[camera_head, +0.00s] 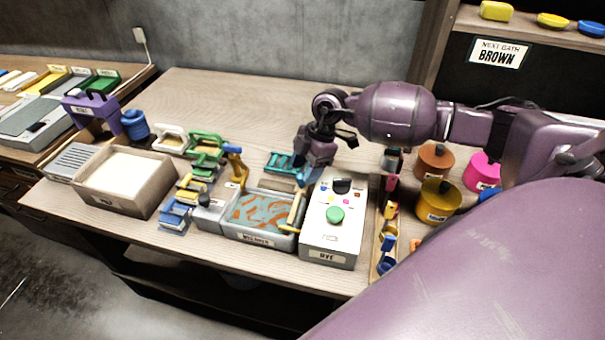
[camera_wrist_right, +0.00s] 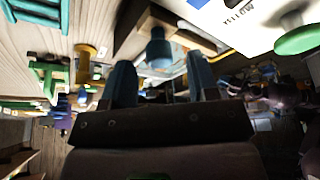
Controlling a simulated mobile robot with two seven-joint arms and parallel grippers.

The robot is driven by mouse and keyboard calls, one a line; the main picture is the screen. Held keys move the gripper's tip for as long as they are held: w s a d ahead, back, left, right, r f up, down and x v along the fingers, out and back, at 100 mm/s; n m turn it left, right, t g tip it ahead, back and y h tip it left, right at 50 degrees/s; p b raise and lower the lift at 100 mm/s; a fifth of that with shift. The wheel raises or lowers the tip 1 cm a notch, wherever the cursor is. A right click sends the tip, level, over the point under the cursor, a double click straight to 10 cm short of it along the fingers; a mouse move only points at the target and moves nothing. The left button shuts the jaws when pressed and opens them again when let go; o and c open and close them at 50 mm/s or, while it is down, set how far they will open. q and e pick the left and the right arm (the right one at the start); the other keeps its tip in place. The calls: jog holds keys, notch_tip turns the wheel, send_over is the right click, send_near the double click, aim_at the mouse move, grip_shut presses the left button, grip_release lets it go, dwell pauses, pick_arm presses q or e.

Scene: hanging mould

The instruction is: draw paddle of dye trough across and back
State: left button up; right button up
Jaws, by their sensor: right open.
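The dye trough (camera_head: 229,226) is a grey tray with blue and orange marbled liquid, left of the white dye box. The yellow paddle (camera_head: 292,214) stands at the trough's right end, its upper part close under my right gripper (camera_head: 308,177). The right gripper points down with its blue fingers apart. In the right wrist view the two fingers (camera_wrist_right: 161,82) are open, and a blue cylindrical knob (camera_wrist_right: 158,48) shows beyond and between them. I cannot tell whether the knob is the paddle's handle. No contact shows. My left gripper is not in view.
The white dye box (camera_head: 318,238) with a green button (camera_head: 335,215) stands close right of the trough. A teal rack (camera_head: 280,162) lies behind it. Orange and yellow pots (camera_head: 437,198) stand farther right. A wooden tray (camera_head: 150,200) is at left. The back of the table is clear.

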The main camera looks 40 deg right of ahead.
jog(key=shift+x, duration=1.1)
jog(key=shift+c, duration=0.5)
jog(key=shift+w, duration=0.1)
grip_shut()
